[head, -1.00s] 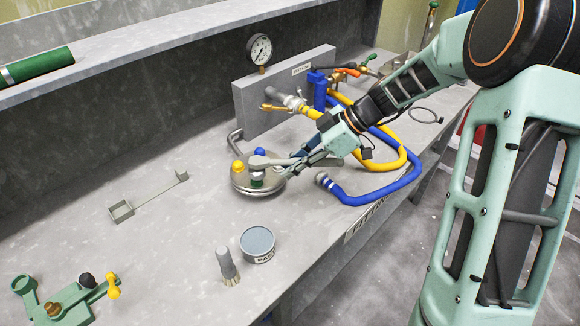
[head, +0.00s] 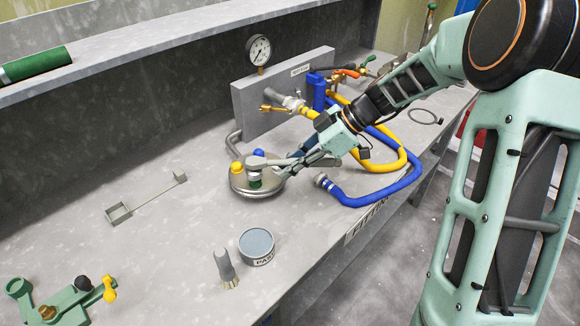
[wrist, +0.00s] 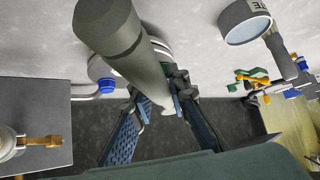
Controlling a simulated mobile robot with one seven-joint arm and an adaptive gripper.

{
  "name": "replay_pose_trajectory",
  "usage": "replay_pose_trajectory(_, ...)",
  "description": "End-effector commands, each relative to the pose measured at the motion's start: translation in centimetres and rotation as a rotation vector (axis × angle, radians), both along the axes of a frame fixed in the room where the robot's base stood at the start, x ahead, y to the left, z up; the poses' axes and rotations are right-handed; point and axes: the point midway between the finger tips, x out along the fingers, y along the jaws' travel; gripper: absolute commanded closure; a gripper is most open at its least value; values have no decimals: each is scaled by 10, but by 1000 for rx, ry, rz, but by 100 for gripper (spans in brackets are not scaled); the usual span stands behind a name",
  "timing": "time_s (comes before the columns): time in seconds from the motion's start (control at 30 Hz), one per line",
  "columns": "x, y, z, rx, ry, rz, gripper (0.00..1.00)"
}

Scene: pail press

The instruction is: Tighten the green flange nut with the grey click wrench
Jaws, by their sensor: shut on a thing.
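My gripper (head: 304,160) is shut on the grey click wrench (head: 272,161), which lies roughly level over the round metal lid (head: 240,190) on the bench. In the wrist view the wrench (wrist: 112,32) is a thick grey bar running between my fingers (wrist: 158,105). The green flange nut (head: 254,184) shows on the lid, just below the wrench's head end. The head looks to be over the nut, but I cannot tell how fully it is seated.
A grey block with a pressure gauge (head: 259,50) stands behind the lid. Yellow (head: 375,166) and blue (head: 375,197) hoses lie to the right. A paste tin (head: 256,246) and brush (head: 226,270) stand in front. A grey holder (head: 118,214) lies left, with clear bench around it.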

Motion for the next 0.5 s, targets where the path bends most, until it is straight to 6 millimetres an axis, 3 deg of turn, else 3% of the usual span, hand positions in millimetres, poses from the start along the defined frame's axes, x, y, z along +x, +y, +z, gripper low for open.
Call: replay_pose_trajectory(0.5, 0, 0, -10, 1, -1, 1, 100)
